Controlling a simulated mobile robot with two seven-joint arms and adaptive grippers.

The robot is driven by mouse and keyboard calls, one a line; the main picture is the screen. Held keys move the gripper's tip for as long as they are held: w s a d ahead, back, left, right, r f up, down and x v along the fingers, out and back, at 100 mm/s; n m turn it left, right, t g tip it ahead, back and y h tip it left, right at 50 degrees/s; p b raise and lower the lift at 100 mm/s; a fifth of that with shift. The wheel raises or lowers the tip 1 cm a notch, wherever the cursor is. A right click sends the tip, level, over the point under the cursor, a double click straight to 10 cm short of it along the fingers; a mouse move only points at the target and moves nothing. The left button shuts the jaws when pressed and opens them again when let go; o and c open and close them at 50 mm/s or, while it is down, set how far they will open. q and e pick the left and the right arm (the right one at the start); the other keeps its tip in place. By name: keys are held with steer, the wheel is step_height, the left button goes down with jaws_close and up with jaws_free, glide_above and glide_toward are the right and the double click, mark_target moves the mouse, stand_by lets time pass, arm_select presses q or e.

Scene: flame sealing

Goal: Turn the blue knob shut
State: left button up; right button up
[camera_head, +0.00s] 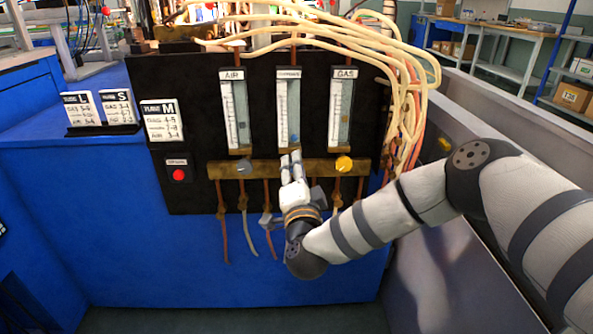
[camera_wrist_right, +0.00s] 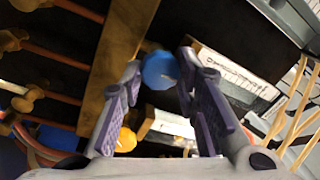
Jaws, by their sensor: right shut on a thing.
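The blue knob (camera_wrist_right: 160,70) sits between the fingertips of my right gripper (camera_wrist_right: 158,78) in the wrist view, with a finger on each side. The right gripper is shut on it. In the head view my right gripper (camera_head: 291,158) reaches the brass bar (camera_head: 316,169) below the middle flow tube (camera_head: 288,107) and hides the knob's place on the bar. A small blue spot shows at the foot of the middle tube; I cannot tell what it is. My left gripper is not in view.
A grey knob (camera_head: 243,165) and a yellow knob (camera_head: 343,164) sit on the bar to either side. A red button (camera_head: 179,174) is at left, below the tube M card (camera_head: 161,121). Pale hoses (camera_head: 410,90) hang at right. Thin tubes hang below the bar.

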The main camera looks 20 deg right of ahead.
stand_by(0.5)
steer(key=o, duration=1.2)
steer(key=shift+c, duration=0.2)
steer(key=shift+s+a, duration=0.1)
steer(key=shift+s, duration=0.05)
steer(key=v, duration=1.1)
steer(key=shift+s, duration=0.4)
steer(key=shift+a, duration=0.15)
